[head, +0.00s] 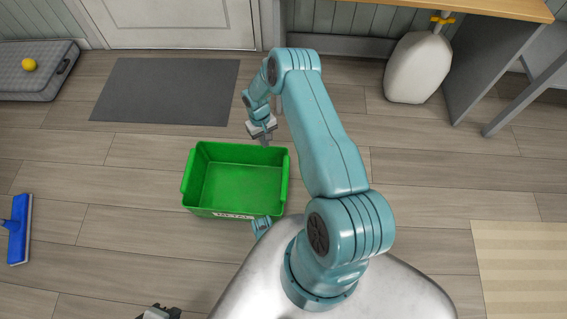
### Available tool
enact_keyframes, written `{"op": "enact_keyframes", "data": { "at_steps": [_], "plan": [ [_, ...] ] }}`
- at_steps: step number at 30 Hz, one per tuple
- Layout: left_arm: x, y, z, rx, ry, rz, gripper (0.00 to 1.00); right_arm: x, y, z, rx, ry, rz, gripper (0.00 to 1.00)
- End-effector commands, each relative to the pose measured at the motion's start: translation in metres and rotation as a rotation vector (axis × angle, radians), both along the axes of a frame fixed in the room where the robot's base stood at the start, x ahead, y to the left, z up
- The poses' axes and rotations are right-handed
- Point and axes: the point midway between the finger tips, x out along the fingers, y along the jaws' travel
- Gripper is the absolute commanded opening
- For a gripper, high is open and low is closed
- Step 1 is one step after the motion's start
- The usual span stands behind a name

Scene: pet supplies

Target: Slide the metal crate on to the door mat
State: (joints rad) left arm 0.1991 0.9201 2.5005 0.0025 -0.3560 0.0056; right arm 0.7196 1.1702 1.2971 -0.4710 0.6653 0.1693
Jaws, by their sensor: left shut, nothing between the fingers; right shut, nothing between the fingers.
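The metal crate (218,213) is an open, empty green bin with a white label reading METAL on its near wall. It stands on the wood floor, off the mat. The door mat (165,90) is a flat dark grey rectangle in front of the white door, beyond and to the left of the crate. My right gripper (265,141) is shut and empty, pointing down at the crate's far wall near its right corner. I cannot tell whether it touches the rim. My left gripper (158,314) is shut at the bottom edge, mostly cut off, well short of the crate.
A grey pet bed (35,80) with a yellow ball (29,64) lies at the far left. A blue mop head (19,230) is at the left edge. A white jug (419,68) stands by a desk (440,8). A beige striped rug (520,268) lies right. Floor between crate and mat is clear.

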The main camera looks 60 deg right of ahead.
Motion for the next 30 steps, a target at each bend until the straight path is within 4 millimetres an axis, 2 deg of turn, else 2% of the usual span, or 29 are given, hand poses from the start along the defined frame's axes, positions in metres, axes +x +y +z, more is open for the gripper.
{"op": "enact_keyframes", "data": {
  "at_steps": [1,3,8,14,24,26,30],
  "plan": [
    [0.0,0.0,-0.007,0.0,-0.001,0.001,0.0,-0.001,-0.006,-0.007,-0.007,0.006,-0.007,0.0],
    [0.001,0.0,-0.007,0.0,-0.002,0.002,0.0,-0.003,-0.008,-0.007,-0.012,0.013,-0.01,0.0],
    [0.001,0.0,-0.005,0.0,-0.001,0.0,0.0,-0.017,0.0,-0.005,-0.013,0.016,-0.011,0.0],
    [0.001,0.0,-0.007,0.0,-0.002,0.002,0.0,-0.051,0.018,-0.005,-0.011,0.014,-0.008,0.0],
    [0.007,0.003,-0.025,0.004,-0.02,0.011,0.0,-0.109,0.048,-0.008,-0.01,0.012,-0.009,0.0],
    [0.013,0.004,-0.035,0.008,-0.038,0.014,0.0,-0.107,0.046,-0.02,-0.011,0.011,-0.011,0.0],
    [0.019,0.005,-0.041,0.012,-0.06,0.016,0.0,-0.106,0.045,-0.023,-0.013,0.01,-0.01,0.0]
  ]
}}
